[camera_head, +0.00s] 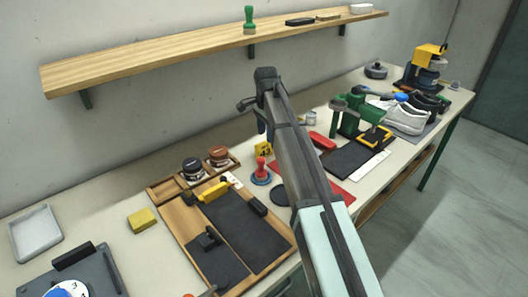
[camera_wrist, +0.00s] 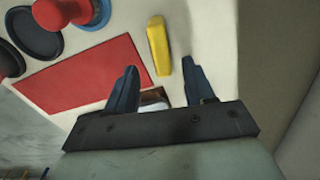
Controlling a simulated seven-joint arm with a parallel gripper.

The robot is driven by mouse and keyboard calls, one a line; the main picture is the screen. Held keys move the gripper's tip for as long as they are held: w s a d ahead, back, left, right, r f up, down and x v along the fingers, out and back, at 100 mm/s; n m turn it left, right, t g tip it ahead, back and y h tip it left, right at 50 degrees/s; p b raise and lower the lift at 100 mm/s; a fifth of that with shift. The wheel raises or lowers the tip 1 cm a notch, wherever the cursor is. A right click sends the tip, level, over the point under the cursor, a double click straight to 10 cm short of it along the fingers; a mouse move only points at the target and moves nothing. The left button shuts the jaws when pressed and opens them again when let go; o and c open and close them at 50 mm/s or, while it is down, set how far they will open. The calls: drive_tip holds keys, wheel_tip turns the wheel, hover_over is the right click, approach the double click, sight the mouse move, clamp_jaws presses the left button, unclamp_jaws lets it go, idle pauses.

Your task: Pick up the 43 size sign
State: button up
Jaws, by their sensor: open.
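A small yellow sign (camera_head: 264,149) with dark marks stands on the bench behind the red-knobbed stamp; its number is too small to read. In the wrist view the yellow sign (camera_wrist: 158,45) appears as a narrow upright block seen from above. My gripper (camera_wrist: 158,67) is open and empty, its two dark fingers pointing toward the sign. The sign's near end lies roughly between the fingertips in the picture, apart from both. My arm hides part of the bench in the head view.
The red-knobbed stamp (camera_head: 262,165) stands close to the sign, and its red knob (camera_wrist: 68,10) shows in the wrist view. A red mat (camera_wrist: 85,88) lies beside the sign. Two jars (camera_head: 193,169) stand left in a wooden tray. A wooden shelf (camera_head: 200,55) hangs on the wall above.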

sight(265, 148)
drive_tip(key=shift+a+f, duration=0.1)
drive_tip(key=shift+f, duration=3.85)
clamp_jaws()
